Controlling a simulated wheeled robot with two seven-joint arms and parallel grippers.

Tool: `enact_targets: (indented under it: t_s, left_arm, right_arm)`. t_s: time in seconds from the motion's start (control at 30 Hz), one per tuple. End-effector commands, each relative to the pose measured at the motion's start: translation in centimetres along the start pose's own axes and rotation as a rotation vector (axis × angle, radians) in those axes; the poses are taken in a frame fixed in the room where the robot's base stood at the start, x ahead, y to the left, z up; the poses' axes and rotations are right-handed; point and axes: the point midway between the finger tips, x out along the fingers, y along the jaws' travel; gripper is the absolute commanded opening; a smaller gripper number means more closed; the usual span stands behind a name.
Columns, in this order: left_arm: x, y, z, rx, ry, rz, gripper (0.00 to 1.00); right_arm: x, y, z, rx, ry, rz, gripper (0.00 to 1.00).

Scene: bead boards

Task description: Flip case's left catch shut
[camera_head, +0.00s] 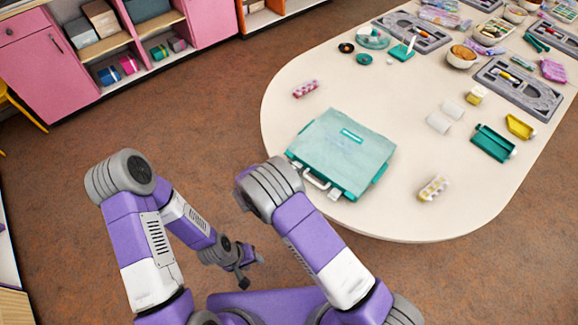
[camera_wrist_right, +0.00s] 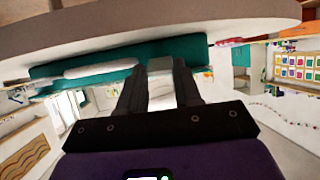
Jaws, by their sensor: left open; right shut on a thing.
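The teal case (camera_head: 345,145) lies closed on the near left part of the table, with its white handle (camera_head: 316,181) towards me. A pale catch (camera_head: 334,194) is on its front right of the handle. In the right wrist view the case's teal edge (camera_wrist_right: 200,47) and handle (camera_wrist_right: 98,67) appear upside down. My right gripper (camera_wrist_right: 160,75) is shut on the pale left catch (camera_wrist_right: 160,64); whether the catch is fully down cannot be told. In the head view my right arm hides this gripper. My left gripper (camera_head: 250,272) is open and empty, low beside the table.
The white table (camera_head: 300,115) has a rounded near edge. Bead tubes (camera_head: 305,88) and (camera_head: 433,188) lie either side of the case.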

Motion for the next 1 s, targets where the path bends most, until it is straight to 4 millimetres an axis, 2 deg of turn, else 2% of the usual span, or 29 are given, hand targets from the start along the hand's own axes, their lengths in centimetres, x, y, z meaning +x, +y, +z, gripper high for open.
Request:
enact_targets:
  t_s: [0.03,0.1,0.5,0.53,0.57,0.87,1.0]
  left_arm:
    - [-0.8,0.3,0.0,0.000,0.000,0.000,0.43]
    - [-1.1,0.4,0.1,0.000,0.000,0.000,0.43]
    - [-1.1,0.4,0.1,0.000,0.000,0.000,0.43]
    - [-1.1,0.4,0.1,0.000,0.000,0.000,0.43]
    - [-1.1,0.4,0.1,0.000,0.000,0.000,0.43]
    - [-1.1,0.4,0.1,0.000,0.000,0.000,0.43]
    - [-1.4,0.5,0.1,0.000,0.000,0.000,0.43]
  right_arm:
    - [-0.1,0.1,-0.5,0.001,-0.024,0.002,0.03]
    - [0.0,0.1,-0.6,0.000,-0.047,0.002,0.03]
    - [0.0,0.0,-0.4,0.000,-0.064,-0.001,0.03]
    - [0.0,0.0,-0.4,0.001,-0.064,-0.001,0.38]
    - [0.0,0.0,-0.4,0.001,-0.064,-0.001,0.42]
    - [-0.1,0.0,-0.4,0.000,-0.064,-0.001,0.45]
    - [-1.4,-0.1,-0.5,0.001,-0.066,-0.003,0.45]
